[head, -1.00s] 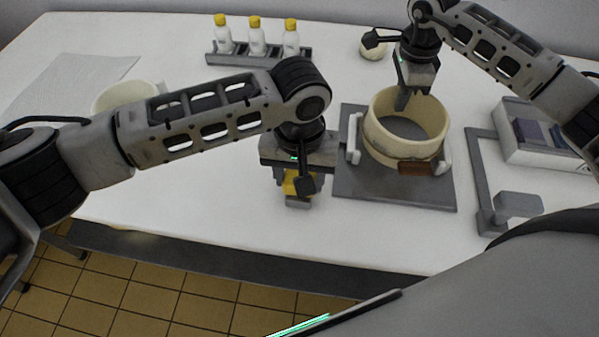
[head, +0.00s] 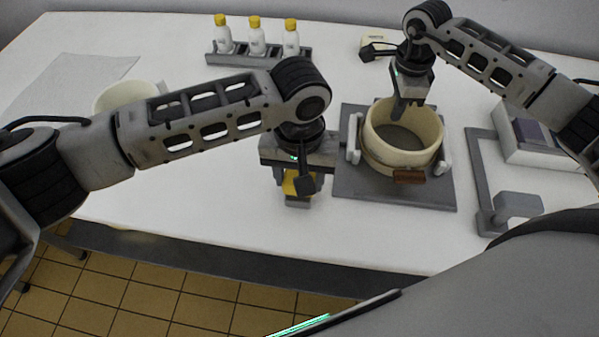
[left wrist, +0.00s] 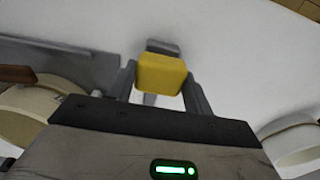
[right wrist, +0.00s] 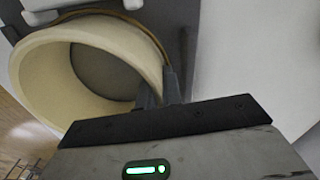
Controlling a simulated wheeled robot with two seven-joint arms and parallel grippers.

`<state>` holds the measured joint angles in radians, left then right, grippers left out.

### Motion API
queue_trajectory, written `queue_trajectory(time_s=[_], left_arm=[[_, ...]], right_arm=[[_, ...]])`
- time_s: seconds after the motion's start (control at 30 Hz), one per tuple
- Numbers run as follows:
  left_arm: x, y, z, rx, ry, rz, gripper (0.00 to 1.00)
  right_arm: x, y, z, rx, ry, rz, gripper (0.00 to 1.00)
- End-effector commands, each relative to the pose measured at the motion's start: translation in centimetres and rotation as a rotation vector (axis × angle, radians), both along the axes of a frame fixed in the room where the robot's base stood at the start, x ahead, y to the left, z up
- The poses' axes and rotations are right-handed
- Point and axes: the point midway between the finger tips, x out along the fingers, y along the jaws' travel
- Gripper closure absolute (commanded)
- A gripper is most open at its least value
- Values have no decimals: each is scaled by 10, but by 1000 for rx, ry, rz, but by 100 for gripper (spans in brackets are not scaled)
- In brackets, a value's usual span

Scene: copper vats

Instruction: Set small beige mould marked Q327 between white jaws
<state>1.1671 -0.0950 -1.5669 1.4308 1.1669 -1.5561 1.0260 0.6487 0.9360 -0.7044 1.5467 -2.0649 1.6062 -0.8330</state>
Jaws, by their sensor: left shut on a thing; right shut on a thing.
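The beige ring-shaped mould (head: 402,150) has a brown patch low on its front; no Q327 mark is legible. It is upright between two white jaws, left (head: 353,138) and right (head: 444,155), on a dark grey plate (head: 395,196). I cannot tell whether it rests on the plate. My right gripper (head: 402,108) is shut on its far rim; the right wrist view shows the fingers on the mould wall (right wrist: 110,35). My left gripper (head: 298,190) is shut on a yellow block-like thing (left wrist: 161,74) with a grey end, left of the plate.
Another cream vessel (head: 120,97) stands at the left, partly behind my left arm. Several yellow-capped bottles (head: 257,40) stand in a grey rack at the back. A grey bracket (head: 517,203) and a light box (head: 520,140) are at the right. The front table middle is clear.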

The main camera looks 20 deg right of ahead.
Motion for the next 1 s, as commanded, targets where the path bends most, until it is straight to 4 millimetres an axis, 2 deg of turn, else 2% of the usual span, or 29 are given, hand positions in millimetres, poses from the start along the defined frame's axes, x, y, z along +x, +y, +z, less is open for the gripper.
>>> queue_trajectory(time_s=[0.3, 0.4, 0.43, 0.77, 0.87, 1.0], left_arm=[[-1, 2, -3, 8, 5, 2, 72], [-1, 2, -3, 8, 5, 3, 72], [-1, 2, -3, 9, 4, 3, 72], [-1, 2, -3, 9, 4, 2, 72], [-1, 2, -3, 9, 4, 2, 72], [-1, 2, -3, 9, 4, 2, 72]], right_arm=[[0, 0, -1, 1, -1, 0, 100], [0, 0, -1, 1, -1, 0, 71], [0, 0, -1, 1, -1, 0, 68], [0, 0, 2, 0, -1, 1, 68], [1, 0, 14, -1, -5, 1, 68], [1, -1, 42, -2, -7, 0, 68]])
